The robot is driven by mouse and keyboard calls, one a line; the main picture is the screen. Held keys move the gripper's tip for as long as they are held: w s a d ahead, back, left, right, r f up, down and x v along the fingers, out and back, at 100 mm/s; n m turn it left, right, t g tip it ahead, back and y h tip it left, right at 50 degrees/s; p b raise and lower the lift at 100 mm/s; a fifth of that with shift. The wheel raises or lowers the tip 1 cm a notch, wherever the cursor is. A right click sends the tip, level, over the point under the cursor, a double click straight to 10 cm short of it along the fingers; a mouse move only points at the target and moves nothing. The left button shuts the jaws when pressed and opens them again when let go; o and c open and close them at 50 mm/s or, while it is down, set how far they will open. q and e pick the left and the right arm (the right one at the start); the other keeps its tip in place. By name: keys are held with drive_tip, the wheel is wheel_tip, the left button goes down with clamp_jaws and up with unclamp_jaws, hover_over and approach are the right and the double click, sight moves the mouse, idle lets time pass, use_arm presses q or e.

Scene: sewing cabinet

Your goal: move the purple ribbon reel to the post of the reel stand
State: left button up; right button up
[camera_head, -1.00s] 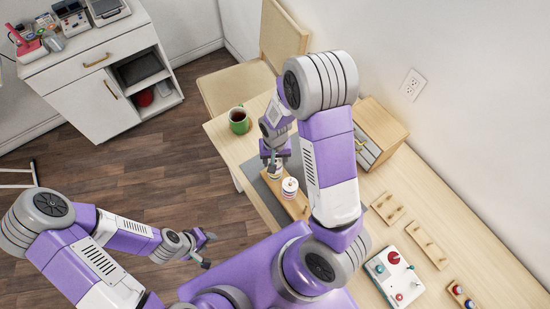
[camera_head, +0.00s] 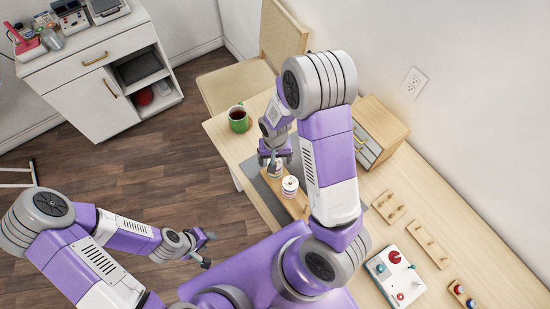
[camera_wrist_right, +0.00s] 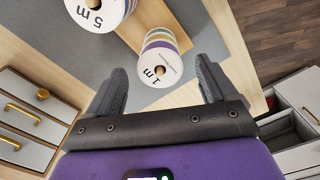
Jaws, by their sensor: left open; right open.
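In the right wrist view, a stack of ribbon reels with a white "1 m" top face (camera_wrist_right: 158,75) sits between my right gripper's fingers, with gaps on both sides. Purple shows just under its white face, with yellow and green bands beyond. A second reel marked "5 m" (camera_wrist_right: 97,12) is at the top edge. In the head view, my right gripper (camera_head: 275,160) is open above the reel stand (camera_head: 301,208), partly hiding the farther stack; the nearer white-topped reel (camera_head: 290,186) is clear. My left gripper (camera_head: 205,249) is open and empty over the floor.
A green mug (camera_head: 238,119) stands at the table's far end. A small drawer cabinet (camera_head: 378,132) is against the wall. Wooden peg boards (camera_head: 428,244) and a white control box (camera_head: 395,275) lie nearer on the table. My right arm covers part of the tabletop.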

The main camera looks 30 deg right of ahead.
wheel_tip(320, 180, up, 8)
drive_tip(key=shift+f+p, duration=0.2)
drive_tip(key=shift+p, duration=0.5)
